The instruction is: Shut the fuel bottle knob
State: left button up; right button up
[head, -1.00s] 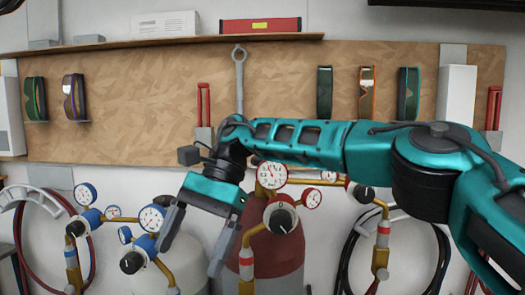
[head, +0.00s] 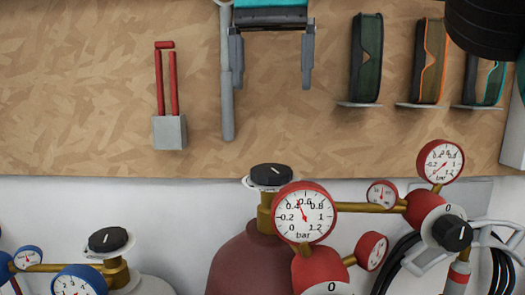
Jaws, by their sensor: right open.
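The dark red fuel bottle (head: 248,262) stands low in the middle of the head view. Its black knob (head: 271,176) has a white mark and sits on top of the brass valve. My right gripper (head: 272,82) points down at the top of the view, above the knob and apart from it. Its two grey fingers are spread, with nothing between them. A red pressure gauge (head: 305,212) stands just in front of the valve and hides part of it. My left gripper is not in view.
A grey bottle (head: 150,286) with its own black knob (head: 108,240) and blue gauges (head: 79,281) is at lower left. A red regulator (head: 425,208) is at right. A wrench (head: 227,110), red-handled tool (head: 167,100) and goggles (head: 366,58) hang on the board.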

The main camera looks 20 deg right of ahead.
aim_at(271, 167)
jog(key=shift+s+f, duration=0.15)
jog(key=shift+f, duration=6.25)
jog(key=c, duration=1.1)
